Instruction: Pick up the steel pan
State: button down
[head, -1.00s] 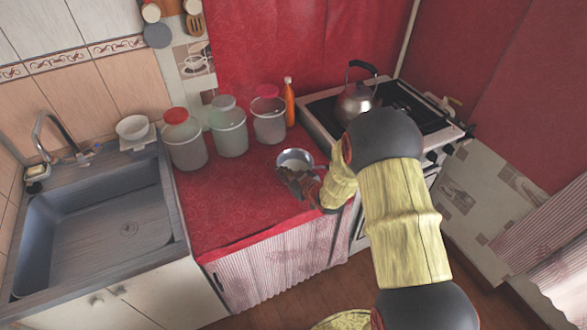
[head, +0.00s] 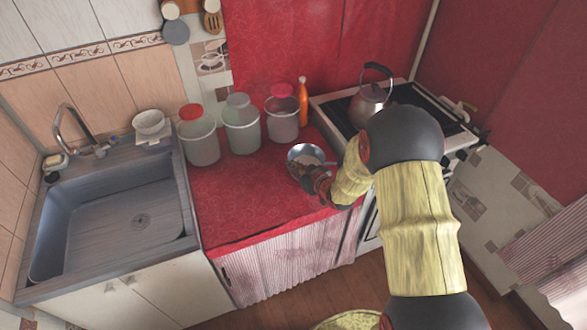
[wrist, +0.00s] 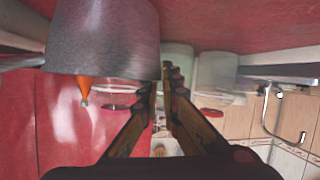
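The steel pan (head: 303,151) stands upright on the red counter, in front of the jars and left of the stove. In the wrist view its grey side wall (wrist: 100,35) fills the upper left, with the picture upside down. My gripper (head: 301,172) is low at the pan's front side and covers part of it in the head view.
Several lidded jars (head: 242,130) and an orange bottle (head: 303,103) stand behind the pan. A kettle (head: 370,110) sits on the stove (head: 440,138) to the right. The sink (head: 120,215) is left. The red counter (head: 235,200) is clear left of the pan.

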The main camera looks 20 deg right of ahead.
jog(key=s+d+r+p, duration=0.4)
jog(key=s+d+r, duration=0.2)
jog(key=s+r, duration=0.4)
jog(key=shift+s+r+p, duration=0.15)
jog(key=shift+s+p, duration=0.25)
jog(key=shift+s, duration=0.7)
jog(key=shift+s+d, duration=0.1)
jog(key=shift+s, duration=0.05)
